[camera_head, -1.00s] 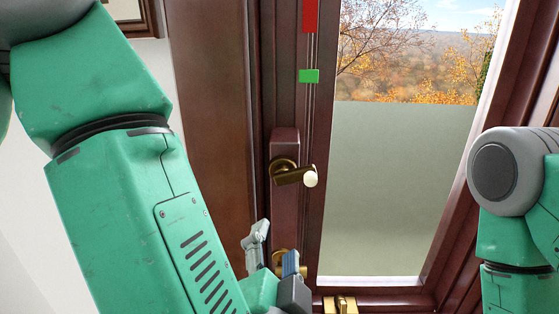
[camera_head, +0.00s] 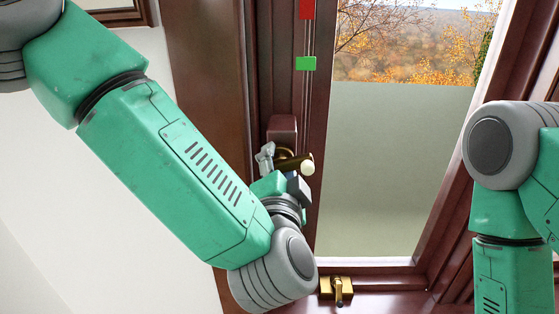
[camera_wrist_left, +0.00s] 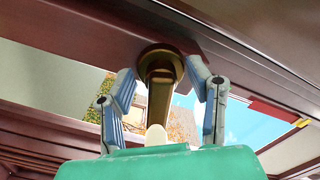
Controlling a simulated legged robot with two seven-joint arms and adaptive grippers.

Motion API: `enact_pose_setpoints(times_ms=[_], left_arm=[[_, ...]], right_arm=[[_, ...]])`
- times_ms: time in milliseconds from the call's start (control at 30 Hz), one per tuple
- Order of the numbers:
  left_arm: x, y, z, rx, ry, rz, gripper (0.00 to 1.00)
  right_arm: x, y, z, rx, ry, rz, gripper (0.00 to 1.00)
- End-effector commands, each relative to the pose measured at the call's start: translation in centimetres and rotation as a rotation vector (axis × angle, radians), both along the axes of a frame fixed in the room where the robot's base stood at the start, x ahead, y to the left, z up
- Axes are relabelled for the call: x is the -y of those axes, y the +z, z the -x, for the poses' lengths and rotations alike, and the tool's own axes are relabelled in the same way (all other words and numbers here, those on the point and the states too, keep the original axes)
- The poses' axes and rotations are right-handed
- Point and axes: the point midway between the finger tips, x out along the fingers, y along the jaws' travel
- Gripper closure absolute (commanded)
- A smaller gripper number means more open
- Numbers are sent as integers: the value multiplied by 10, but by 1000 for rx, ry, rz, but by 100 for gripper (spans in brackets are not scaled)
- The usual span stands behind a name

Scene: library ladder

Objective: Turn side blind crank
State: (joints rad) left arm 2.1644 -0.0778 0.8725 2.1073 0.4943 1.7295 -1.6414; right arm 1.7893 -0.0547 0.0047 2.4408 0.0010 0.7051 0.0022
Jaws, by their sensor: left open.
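The side blind crank (camera_head: 294,161) is a dark brass arm with a cream knob at its right end, on a brown block on the window frame. In the left wrist view the crank (camera_wrist_left: 160,92) hangs between my two fingers, its knob close to my palm. My left gripper (camera_head: 283,166) is at the crank, and one finger shows just left of it; the other is partly hidden. In the left wrist view my left gripper (camera_wrist_left: 163,88) is open around the crank, with gaps on both sides. My right arm shows at the right edge, but its gripper is out of view.
A grey blind (camera_head: 395,165) covers the lower window pane. A green marker (camera_head: 306,63) and a red marker (camera_head: 307,9) sit on the frame above the crank. A brass latch (camera_head: 337,286) is on the sill below. White wall lies at the left.

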Motion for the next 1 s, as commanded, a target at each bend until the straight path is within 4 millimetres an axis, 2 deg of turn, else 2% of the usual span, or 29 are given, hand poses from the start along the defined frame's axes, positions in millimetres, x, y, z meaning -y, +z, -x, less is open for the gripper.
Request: enact_pose_setpoints(times_ms=[333,367,400,467,500,767,1000], left_arm=[[0,0,-5,0,0,-1,54],[0,0,-5,0,0,0,61],[0,0,-5,0,0,0,75],[0,0,-5,-1,-1,0,96],[0,-1,-4,-2,-1,0,100],[1,-2,-4,-4,-3,8,100],[1,-3,-4,-7,-2,91,100]], right_arm=[[0,1,0,0,0,0,100],[0,1,0,0,0,0,100],[0,1,0,0,0,0,100],[0,1,0,0,0,0,100],[0,1,0,0,0,0,100],[0,1,0,0,0,0,100],[0,2,0,0,0,0,100]])
